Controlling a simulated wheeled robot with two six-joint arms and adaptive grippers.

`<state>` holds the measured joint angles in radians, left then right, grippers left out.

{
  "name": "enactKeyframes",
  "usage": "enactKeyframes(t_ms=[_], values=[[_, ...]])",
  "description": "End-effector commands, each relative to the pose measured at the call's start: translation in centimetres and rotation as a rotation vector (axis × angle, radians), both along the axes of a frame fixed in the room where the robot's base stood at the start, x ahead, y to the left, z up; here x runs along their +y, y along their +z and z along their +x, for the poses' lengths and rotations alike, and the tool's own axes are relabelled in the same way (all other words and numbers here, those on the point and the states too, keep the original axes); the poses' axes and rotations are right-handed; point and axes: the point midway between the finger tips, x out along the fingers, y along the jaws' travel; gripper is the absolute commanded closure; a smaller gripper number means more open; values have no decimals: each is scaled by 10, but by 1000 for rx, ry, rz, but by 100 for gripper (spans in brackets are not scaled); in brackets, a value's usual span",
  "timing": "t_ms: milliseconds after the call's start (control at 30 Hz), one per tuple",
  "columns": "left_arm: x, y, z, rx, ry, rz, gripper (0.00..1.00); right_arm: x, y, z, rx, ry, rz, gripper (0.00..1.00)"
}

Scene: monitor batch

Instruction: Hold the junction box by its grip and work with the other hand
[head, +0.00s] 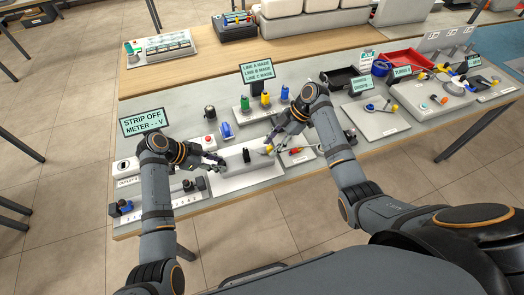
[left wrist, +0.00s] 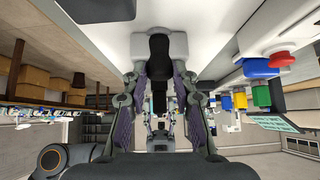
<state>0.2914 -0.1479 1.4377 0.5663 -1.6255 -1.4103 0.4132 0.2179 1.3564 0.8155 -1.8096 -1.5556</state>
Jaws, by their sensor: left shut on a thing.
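The junction box appears to be the white block (head: 250,180) at the front edge of the table in the head view. Its black grip (left wrist: 160,47) shows in the left wrist view, standing out from a white surface. My left gripper (head: 217,163) comes in from the left. In the left wrist view its fingers (left wrist: 160,72) lie on both sides of the grip and are shut on it. My right gripper (head: 268,146) is at the right end of the box, close to it. Its fingertips are small and partly hidden, so I cannot tell whether they hold anything.
Behind the box stand a red button (head: 208,139), a blue part (head: 226,130) and a block with green, yellow and blue plugs (head: 265,99). A grey panel (head: 376,119) and a red tray (head: 403,62) lie to the right.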

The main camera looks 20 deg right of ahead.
Motion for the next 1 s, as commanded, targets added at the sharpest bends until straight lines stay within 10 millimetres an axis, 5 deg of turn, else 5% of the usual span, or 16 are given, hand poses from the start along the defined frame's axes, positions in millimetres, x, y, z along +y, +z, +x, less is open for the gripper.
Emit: enactKeyframes(t_ms=[33,367,800,1000], values=[[6,-16,-6,23,1,25,100,0,-2,0,0,0,1,53],[6,-16,-6,24,0,24,100,-3,3,1,-4,0,1,53],[6,-16,-6,24,0,24,100,-55,83,-2,-10,-1,-1,53],[6,-16,-6,24,0,24,100,-67,100,-2,-10,-1,0,53]])
